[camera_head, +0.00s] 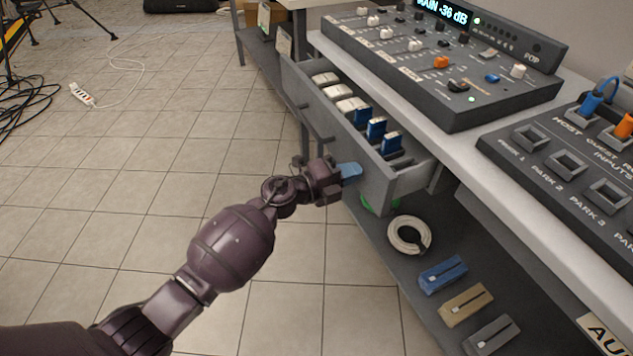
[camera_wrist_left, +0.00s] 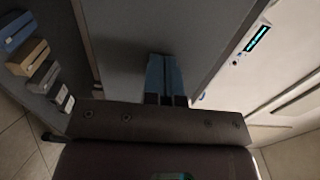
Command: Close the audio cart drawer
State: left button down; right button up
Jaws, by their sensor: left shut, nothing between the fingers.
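The audio cart drawer (camera_head: 376,184) is pulled out from under the white worktop (camera_head: 388,106) in the head view. It holds white and blue items in a row. My left gripper (camera_head: 349,172) is at the outer side of the drawer front, near its right end, with its blue fingers together and empty. In the left wrist view the shut fingers (camera_wrist_left: 163,75) point at a dark grey panel (camera_wrist_left: 125,45); I cannot tell whether they touch it. My right gripper is in neither view.
A mixer (camera_head: 450,75) and a dark input panel (camera_head: 560,150) stand on the worktop. The lower shelf holds a cable coil (camera_head: 409,236) and several small boxes, including a blue one (camera_head: 443,274). A power strip (camera_head: 82,94) and cables lie on the tiled floor, which is otherwise mostly clear at left.

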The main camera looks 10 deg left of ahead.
aim_at(396, 166)
pick_arm(q)
jog(key=b+x, duration=0.1)
jog(key=x, duration=1)
jog(key=shift+w+d+f+b, duration=0.2)
jog(key=shift+d+b, duration=0.1)
jog(key=shift+b, duration=0.05)
jog(key=shift+w+d, duration=0.15)
jog(key=shift+d, duration=0.05)
jog(key=shift+w+d+r, duration=0.1)
jog(key=shift+r, duration=0.25)
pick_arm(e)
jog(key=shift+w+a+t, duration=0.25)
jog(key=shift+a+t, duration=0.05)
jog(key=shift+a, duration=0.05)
